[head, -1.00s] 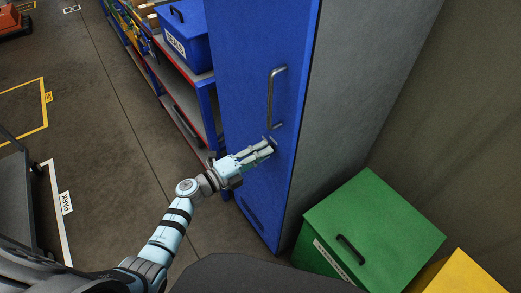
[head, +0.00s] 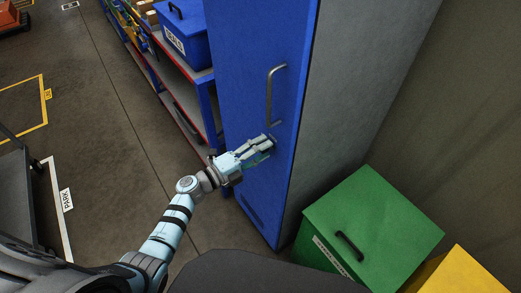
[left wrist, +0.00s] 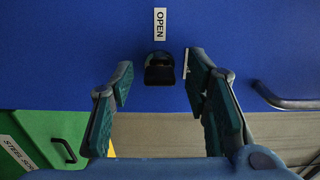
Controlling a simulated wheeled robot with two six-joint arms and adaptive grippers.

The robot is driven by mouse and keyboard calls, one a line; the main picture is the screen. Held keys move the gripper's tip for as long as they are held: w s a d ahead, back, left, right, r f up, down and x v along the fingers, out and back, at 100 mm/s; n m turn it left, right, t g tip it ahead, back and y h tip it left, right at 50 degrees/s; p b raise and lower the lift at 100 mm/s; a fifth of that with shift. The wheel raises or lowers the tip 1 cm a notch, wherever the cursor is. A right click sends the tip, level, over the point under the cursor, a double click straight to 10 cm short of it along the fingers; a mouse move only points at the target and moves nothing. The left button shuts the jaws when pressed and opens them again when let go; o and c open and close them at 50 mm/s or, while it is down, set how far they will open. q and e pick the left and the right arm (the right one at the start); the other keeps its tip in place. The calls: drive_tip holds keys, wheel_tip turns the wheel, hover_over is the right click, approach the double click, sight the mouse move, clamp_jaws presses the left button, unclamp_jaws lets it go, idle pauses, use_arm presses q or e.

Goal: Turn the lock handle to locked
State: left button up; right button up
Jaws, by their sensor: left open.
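The blue cabinet door (head: 248,60) stands in the middle of the head view, with its long bar pull (head: 273,95) above my gripper. A small dark lock handle (left wrist: 159,72) is on the blue door in the left wrist view, just beside a white label reading OPEN (left wrist: 160,24). In the head view my fingers mostly hide the lock handle. My left gripper (head: 268,144) is at the door below the bar pull. Its fingers are open, one on each side of the lock handle, with gaps visible in the left wrist view (left wrist: 160,78). My right gripper is out of view.
A green box (head: 385,220) and a yellow box (head: 470,275) stand right of the cabinet by the wall. A shelf with a blue bin (head: 185,30) is on the left. A grey cart (head: 18,190) stands far left. The floor between is clear.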

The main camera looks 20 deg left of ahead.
use_arm(q)
drive_tip(key=v, duration=1.2)
